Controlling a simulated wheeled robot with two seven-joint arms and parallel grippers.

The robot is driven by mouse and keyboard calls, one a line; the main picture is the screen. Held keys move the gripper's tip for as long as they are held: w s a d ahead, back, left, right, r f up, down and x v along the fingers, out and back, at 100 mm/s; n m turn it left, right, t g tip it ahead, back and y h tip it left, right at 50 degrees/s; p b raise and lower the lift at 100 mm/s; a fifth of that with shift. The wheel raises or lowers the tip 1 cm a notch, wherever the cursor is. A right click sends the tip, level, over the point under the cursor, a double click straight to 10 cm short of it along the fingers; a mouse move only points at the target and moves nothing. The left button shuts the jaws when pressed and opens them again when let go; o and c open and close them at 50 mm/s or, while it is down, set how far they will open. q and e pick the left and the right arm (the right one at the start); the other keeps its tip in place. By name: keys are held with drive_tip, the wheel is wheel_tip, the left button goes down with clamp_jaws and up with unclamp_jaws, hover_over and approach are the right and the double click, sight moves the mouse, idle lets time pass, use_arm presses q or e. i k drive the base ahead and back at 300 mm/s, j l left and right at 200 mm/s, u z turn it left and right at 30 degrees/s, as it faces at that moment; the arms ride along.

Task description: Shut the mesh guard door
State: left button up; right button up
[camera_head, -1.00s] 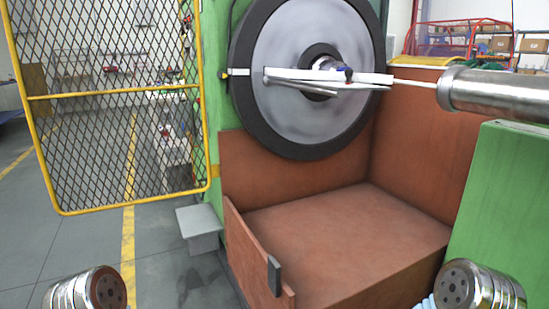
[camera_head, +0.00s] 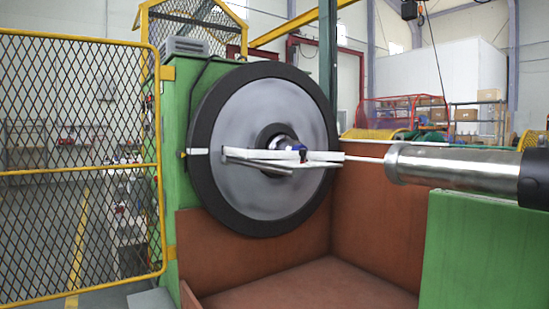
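The mesh guard door (camera_head: 78,165) is a yellow-framed panel of dark diamond mesh at the left of the head view. It stands open, swung out to the left of the green machine housing (camera_head: 178,150), with its right edge beside the housing. Its left edge runs out of the picture. The machine's opening, with the large grey disc (camera_head: 235,160) in its black rim, is uncovered. Neither of my grippers shows in this view.
A steel tube (camera_head: 450,168) enters from the right, facing the disc. A reddish-brown bay (camera_head: 375,225) lies below, with a green block (camera_head: 485,245) at its right. A yellow mesh cage (camera_head: 195,25) tops the housing. Shelves with boxes stand behind.

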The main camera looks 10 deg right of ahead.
sight(159, 166)
drive_tip(key=i+j, duration=0.15)
drive_tip(key=j, duration=0.3)
drive_tip(key=i+j, duration=0.15)
drive_tip(key=j, duration=0.25)
drive_tip(key=i+j+z, duration=0.1)
drive_tip(key=j, duration=0.35)
drive_tip(key=i+j, duration=0.15)
drive_tip(key=j, duration=0.3)
drive_tip(key=i+j, duration=0.1)
drive_tip(key=j, duration=0.35)
drive_tip(key=i+j, duration=0.15)
drive_tip(key=j, duration=0.3)
drive_tip(key=i+j+z, duration=0.1)
drive_tip(key=j, duration=0.35)
drive_tip(key=i+j, duration=0.1)
drive_tip(key=j, duration=0.35)
drive_tip(key=i+j+z, duration=0.5)
drive_tip(key=j, duration=0.2)
drive_tip(key=j+z, duration=0.3)
drive_tip(key=i+j+z, duration=0.1)
drive_tip(key=j+z, duration=0.15)
drive_tip(key=j, duration=0.25)
drive_tip(key=i+j+z, duration=0.1)
drive_tip(key=j+z, duration=0.15)
drive_tip(key=j, duration=0.2)
